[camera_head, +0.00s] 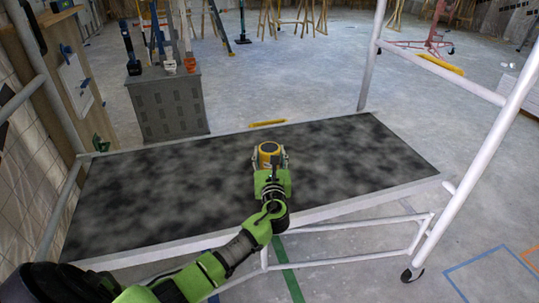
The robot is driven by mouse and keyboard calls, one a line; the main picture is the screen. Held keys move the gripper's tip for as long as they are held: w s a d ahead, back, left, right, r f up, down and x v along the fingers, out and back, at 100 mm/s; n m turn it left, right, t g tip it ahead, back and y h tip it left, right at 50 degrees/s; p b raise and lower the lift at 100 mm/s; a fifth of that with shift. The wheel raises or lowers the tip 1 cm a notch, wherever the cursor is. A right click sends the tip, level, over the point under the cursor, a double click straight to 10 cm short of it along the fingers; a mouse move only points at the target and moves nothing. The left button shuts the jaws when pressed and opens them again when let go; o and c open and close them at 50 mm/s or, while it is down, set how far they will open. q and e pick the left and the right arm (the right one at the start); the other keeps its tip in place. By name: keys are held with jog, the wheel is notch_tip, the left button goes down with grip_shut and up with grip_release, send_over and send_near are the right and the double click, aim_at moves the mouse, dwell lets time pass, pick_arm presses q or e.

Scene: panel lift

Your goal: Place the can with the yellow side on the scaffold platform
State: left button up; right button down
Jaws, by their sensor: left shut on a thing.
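The can (269,150) shows a yellow side and a darker round top. It appears upright, over the middle of the scaffold platform (150,190), a mottled black and grey board with a pale frame. My left gripper (270,159) is shut on the can from the near side. I cannot tell whether the can's bottom touches the platform, since the gripper hides its lower part. My right gripper is not in view.
White scaffold posts (460,180) rise at the right, and a grey rail (50,90) stands at the left. A grey cabinet (170,105) with tools stands behind the platform. The board around the can is bare.

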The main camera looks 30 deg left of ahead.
pick_arm(q)
jog(key=shift+f, duration=0.1)
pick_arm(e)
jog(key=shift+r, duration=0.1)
pick_arm(q)
jog(key=o, duration=1.3)
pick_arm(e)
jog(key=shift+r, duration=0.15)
pick_arm(q)
jog(key=shift+s+d, duration=0.2)
jog(key=shift+s, duration=0.05)
jog(key=p+v, duration=0.2)
jog(key=v, duration=0.9)
jog(key=shift+s+d, duration=0.15)
jog(key=shift+s, duration=0.05)
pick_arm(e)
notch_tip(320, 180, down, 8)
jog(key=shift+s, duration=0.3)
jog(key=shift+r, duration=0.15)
